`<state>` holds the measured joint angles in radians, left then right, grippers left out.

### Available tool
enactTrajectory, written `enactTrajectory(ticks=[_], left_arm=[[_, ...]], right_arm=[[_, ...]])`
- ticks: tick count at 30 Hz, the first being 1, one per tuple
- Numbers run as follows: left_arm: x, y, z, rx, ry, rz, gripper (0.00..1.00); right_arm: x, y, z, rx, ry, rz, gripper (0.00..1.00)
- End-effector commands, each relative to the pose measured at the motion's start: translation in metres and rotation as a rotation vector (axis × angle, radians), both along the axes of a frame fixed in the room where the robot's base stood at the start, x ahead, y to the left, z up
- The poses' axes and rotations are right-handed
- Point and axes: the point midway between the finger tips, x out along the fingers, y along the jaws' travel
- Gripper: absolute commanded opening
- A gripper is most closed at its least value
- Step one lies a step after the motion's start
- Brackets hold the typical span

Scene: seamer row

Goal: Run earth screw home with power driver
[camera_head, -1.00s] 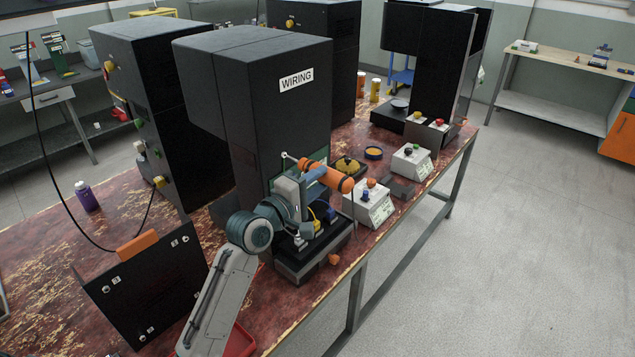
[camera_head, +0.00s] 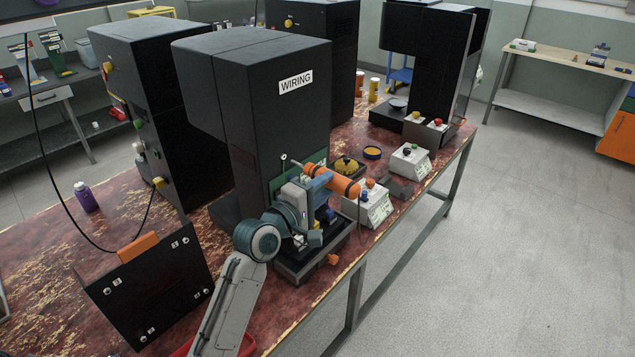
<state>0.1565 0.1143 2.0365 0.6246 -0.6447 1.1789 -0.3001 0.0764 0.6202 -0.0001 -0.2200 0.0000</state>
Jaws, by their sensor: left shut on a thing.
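My left gripper (camera_head: 308,190) is shut on the power driver (camera_head: 345,187), which has an orange, black-banded body. It holds the driver roughly level in front of the black cabinet labelled WIRING (camera_head: 283,125), above the open dark base (camera_head: 338,247). Small blue and yellow parts show in the base, partly behind my wrist. The earth screw cannot be made out, and I cannot tell whether the driver's tip touches anything. My right gripper is not in view.
A black panel (camera_head: 155,290) with an orange handle and corner screws stands at front left. A purple bottle (camera_head: 86,198) is behind it. Button boxes (camera_head: 368,206) (camera_head: 411,160) line the table's right edge. An orange knob (camera_head: 333,259) sits on the base's front.

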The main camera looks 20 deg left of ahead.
Motion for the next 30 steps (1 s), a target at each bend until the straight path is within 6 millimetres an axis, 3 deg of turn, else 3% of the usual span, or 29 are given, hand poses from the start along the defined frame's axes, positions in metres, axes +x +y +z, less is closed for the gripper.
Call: enactTrajectory(ticks=[18, 30], left_arm=[[-0.012, -0.033, 0.001, -0.003, 0.001, -0.001, 0.05], [-0.014, -0.035, -0.002, -0.002, 0.001, 0.002, 0.05]], right_arm=[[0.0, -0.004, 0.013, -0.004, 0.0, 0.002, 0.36], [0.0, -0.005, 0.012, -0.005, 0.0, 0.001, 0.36]])
